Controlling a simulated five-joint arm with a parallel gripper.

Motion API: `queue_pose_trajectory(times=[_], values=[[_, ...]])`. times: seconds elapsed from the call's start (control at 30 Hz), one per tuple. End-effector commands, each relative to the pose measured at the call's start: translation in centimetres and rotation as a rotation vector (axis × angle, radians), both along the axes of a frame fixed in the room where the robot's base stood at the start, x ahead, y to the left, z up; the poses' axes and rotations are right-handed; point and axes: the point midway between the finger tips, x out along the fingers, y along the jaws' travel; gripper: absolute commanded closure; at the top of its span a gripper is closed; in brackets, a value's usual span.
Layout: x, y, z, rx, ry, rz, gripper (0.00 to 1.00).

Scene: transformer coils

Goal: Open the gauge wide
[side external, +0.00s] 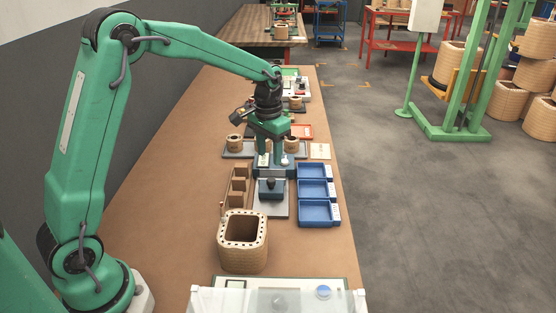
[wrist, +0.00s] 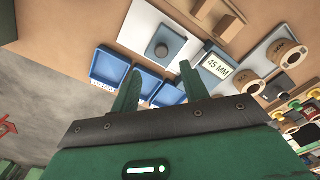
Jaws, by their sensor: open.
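The gauge (side external: 276,171) is a blue body with a pale display, under my gripper in the side view and partly hidden by it. In the wrist view the gauge's display (wrist: 215,66) reads 45 MM, just right of my right-hand finger, which covers part of the body. How far its jaws stand apart is hidden. My gripper (side external: 275,153) is open and empty, pointing down at the gauge. Its two green fingers also show apart in the wrist view (wrist: 158,80). I cannot tell whether a finger touches the gauge.
A blue block with a dark knob (side external: 271,189) sits on a pale plate in front of the gauge. Three blue trays (side external: 316,189) line the right side. Wooden blocks (side external: 238,185) stand left. A large square coil (side external: 242,243) stands nearer. Small coils (side external: 235,142) sit behind. The bench's left is clear.

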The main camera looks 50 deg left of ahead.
Motion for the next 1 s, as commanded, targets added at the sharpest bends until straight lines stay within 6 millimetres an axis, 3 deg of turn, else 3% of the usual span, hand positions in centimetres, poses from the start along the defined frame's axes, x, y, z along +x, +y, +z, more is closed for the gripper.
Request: queue_pose_trajectory(times=[0.57,1.0], values=[[0.7,0.2,-2.0,-0.002,0.018,0.0,0.55],[0.6,0.2,-7.0,-0.002,0.019,0.0,0.55]])
